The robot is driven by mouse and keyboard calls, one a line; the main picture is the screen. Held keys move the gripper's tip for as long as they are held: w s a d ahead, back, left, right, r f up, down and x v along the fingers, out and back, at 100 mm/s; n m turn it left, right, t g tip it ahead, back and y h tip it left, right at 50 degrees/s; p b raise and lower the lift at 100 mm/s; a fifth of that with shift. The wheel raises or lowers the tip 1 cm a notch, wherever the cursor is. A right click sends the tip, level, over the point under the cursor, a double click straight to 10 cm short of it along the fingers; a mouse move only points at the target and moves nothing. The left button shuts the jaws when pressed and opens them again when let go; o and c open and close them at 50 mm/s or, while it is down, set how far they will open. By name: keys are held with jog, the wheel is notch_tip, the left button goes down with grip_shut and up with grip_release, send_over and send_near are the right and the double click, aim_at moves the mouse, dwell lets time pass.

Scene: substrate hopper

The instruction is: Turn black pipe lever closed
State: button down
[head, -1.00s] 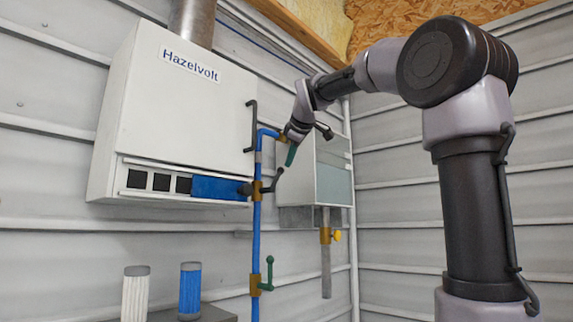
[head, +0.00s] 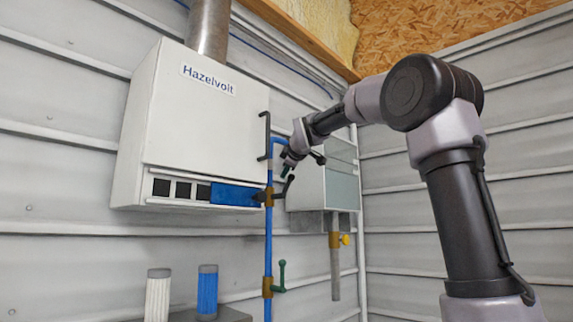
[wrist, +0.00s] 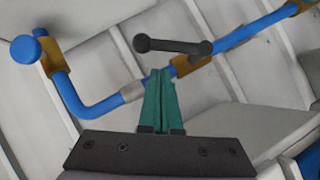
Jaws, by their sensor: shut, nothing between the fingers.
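The black pipe lever (head: 286,187) sits on a brass valve (head: 269,196) on the vertical blue pipe (head: 268,240). In the head view it angles up and to the right from the valve. In the wrist view the black lever (wrist: 172,46) is a bar with a rounded end, beside the brass valve (wrist: 191,65). My gripper (head: 285,173) is just above the lever in the head view. Its green fingers (wrist: 160,78) are shut and empty, with their tips just short of the lever in the wrist view. I cannot tell whether they touch it.
A white Hazelvolt cabinet (head: 190,125) is left of the pipe, with a black handle (head: 266,135) at its edge. A green lever (head: 282,274) is lower on the same pipe. A grey box (head: 340,188) and a yellow-knobbed valve (head: 345,240) are to the right.

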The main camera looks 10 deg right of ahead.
aim_at(289, 181)
jog(key=shift+w+d+f, duration=0.55)
jog(key=shift+w+d, duration=0.1)
jog(key=shift+w, duration=0.05)
jog(key=shift+w+d+m+g, duration=0.25)
jog(key=shift+d+m+g, duration=0.1)
jog(key=shift+m, duration=0.15)
jog(key=shift+w+d+f+m+y, duration=0.1)
jog(key=shift+w+d+m+y, duration=0.1)
jog(key=shift+d+m+y, duration=0.15)
jog(key=shift+w+d+f+m+g+y, duration=0.4)
jog(key=shift+d+f+m+g+y, duration=0.15)
jog(key=shift+m+g+y, duration=0.2)
jog(key=shift+w+d+f+m+g+y, duration=0.4)
jog(key=shift+d+f+m+g+y, duration=0.15)
jog(key=shift+m+g+y, duration=0.3)
jog(key=shift+w+d+f+m+g+y, duration=0.45)
jog(key=shift+f+m+g+y, duration=0.15)
jog(key=shift+m, duration=0.25)
